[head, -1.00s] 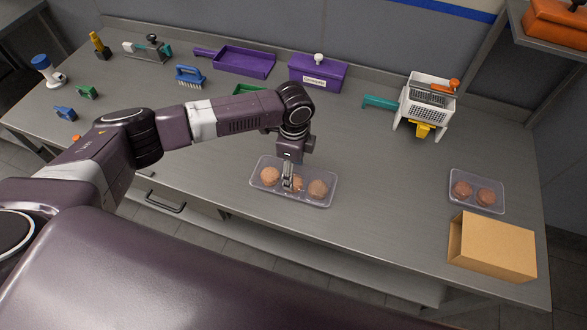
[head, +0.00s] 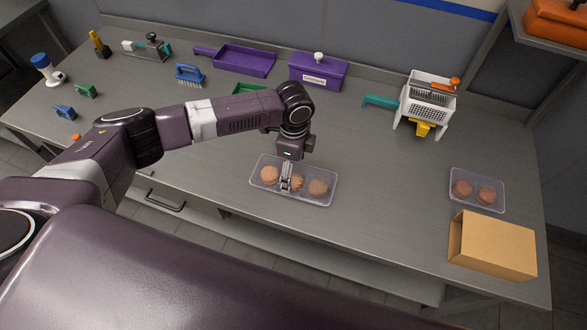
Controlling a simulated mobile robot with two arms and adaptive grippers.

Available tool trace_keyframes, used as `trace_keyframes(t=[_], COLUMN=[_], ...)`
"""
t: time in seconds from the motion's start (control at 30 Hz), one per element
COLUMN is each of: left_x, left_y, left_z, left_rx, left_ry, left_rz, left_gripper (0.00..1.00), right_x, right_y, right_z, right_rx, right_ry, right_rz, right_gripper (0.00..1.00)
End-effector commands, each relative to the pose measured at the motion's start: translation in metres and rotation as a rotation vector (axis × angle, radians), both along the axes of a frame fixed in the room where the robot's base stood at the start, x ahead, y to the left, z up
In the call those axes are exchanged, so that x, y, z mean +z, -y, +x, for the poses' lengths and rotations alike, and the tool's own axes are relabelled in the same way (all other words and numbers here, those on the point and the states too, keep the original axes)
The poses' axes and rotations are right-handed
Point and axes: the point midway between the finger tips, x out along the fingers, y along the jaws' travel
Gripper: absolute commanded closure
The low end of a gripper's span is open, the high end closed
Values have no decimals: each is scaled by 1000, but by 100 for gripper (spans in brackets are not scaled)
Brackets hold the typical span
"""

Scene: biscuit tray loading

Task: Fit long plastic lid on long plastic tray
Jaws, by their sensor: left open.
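The long clear plastic tray (head: 325,199) lies near the front middle of the table with round biscuits in a row in it. My left gripper (head: 286,188) is open, pointing down over the tray at the middle biscuit (head: 297,182), which it partly hides. I cannot tell whether its fingers touch the biscuit. I cannot make out the long lid as a separate thing in this view. My right gripper is not in view.
A shorter clear tray (head: 477,206) with two darker biscuits sits at the right, behind a cardboard box (head: 493,246). A purple box (head: 317,74), a purple tray (head: 244,62), a white grater-like device (head: 428,101) and brushes stand along the back.

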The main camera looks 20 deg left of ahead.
Motion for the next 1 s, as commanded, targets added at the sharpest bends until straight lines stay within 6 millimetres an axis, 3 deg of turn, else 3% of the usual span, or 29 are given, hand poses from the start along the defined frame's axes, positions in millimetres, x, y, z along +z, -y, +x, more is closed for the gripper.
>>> trace_keyframes(t=[0.17, 0.4, 0.6, 0.77, 1.0], left_x=[23, 74, 106, 118, 119], left_y=[0, 1, 0, 0, 0], left_z=[2, 1, 1, 1, 0], left_rx=[1, 0, 0, 0, 0], left_ry=[4, 4, 2, 2, 1], left_rz=[-2, -3, -1, -1, 0], left_gripper=[24, 24, 24, 24, 24], right_x=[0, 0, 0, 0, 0], right_y=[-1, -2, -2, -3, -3], right_z=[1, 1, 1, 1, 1], right_rx=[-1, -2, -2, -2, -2], right_ry=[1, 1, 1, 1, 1], right_rz=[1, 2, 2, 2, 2], right_gripper=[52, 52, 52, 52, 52])
